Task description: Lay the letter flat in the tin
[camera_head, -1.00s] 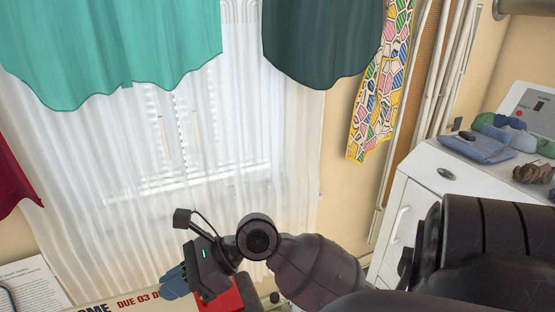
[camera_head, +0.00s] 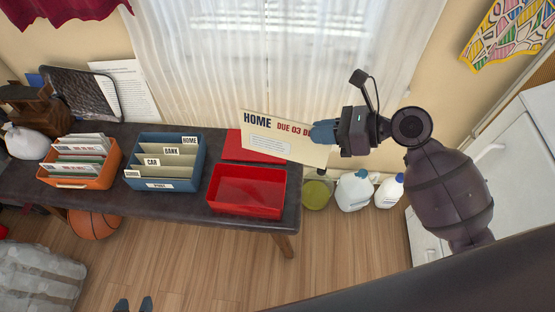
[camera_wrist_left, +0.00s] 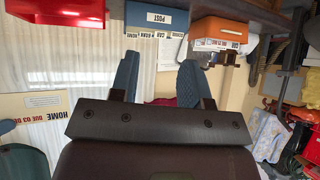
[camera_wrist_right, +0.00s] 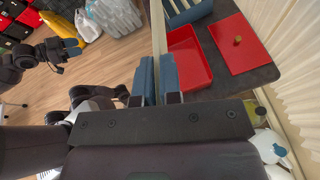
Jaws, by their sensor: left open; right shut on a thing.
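The letter (camera_head: 280,143), cream with "HOME" and "DUE 03" printed on it, is held by its right end in my right gripper (camera_head: 322,132). It is above the table's right part, in front of the red lid in the head view. In the right wrist view the letter (camera_wrist_right: 158,28) shows nearly edge-on between the shut fingers. The red tin (camera_head: 247,190) stands open and empty on the table, below and apart from the letter. My left gripper (camera_head: 132,304) is open and empty, its tips at the head view's bottom edge. It also shows in the left wrist view (camera_wrist_left: 160,82).
The red lid (camera_head: 240,146) lies behind the tin. A blue sorter (camera_head: 160,187) with labelled dividers and an orange letter rack (camera_head: 80,182) stand left of it on the dark table (camera_head: 221,216). Jugs (camera_head: 353,190) stand beyond its right end. A basketball (camera_head: 95,224) is below.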

